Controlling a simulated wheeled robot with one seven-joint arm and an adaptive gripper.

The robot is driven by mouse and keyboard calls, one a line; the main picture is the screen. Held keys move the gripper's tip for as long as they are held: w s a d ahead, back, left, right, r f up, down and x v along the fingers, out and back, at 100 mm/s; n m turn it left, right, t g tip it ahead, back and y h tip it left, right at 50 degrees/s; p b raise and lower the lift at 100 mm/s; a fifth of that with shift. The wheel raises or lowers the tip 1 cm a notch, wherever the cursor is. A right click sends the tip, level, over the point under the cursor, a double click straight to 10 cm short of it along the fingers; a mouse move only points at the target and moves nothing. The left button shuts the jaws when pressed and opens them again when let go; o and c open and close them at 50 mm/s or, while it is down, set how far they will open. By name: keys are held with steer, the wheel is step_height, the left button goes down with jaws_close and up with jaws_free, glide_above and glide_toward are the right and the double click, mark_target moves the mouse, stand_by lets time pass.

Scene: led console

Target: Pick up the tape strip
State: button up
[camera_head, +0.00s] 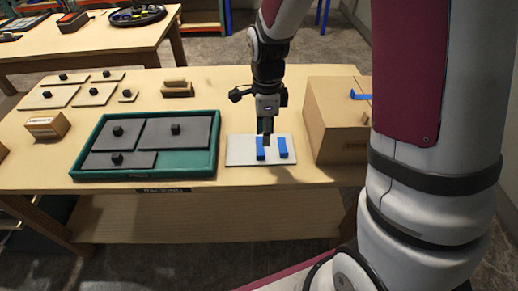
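Two blue strips, which look like the tape strips, are on a pale flat plate (238,151) near the table's front edge: a left strip (260,152) and a right strip (282,148). My gripper (266,138) points straight down over the left strip and hides part of it. Its fingertips look very close to that strip, but I cannot tell whether they touch it. The finger gap is too small and dark to read. Another blue piece (360,96) is on top of a brown box (336,140) to the right.
A green tray (185,166) with grey knobbed panels lies left of the plate. Behind it are several pale knobbed panels (95,95) and a small wooden block (177,90). The brown box stands close to the right of the plate. Bare tabletop (222,95) shows behind the plate.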

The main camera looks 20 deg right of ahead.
mark_target(264, 155)
steer(key=f, duration=0.9)
steer(key=shift+w, duration=0.35)
jaws_close()
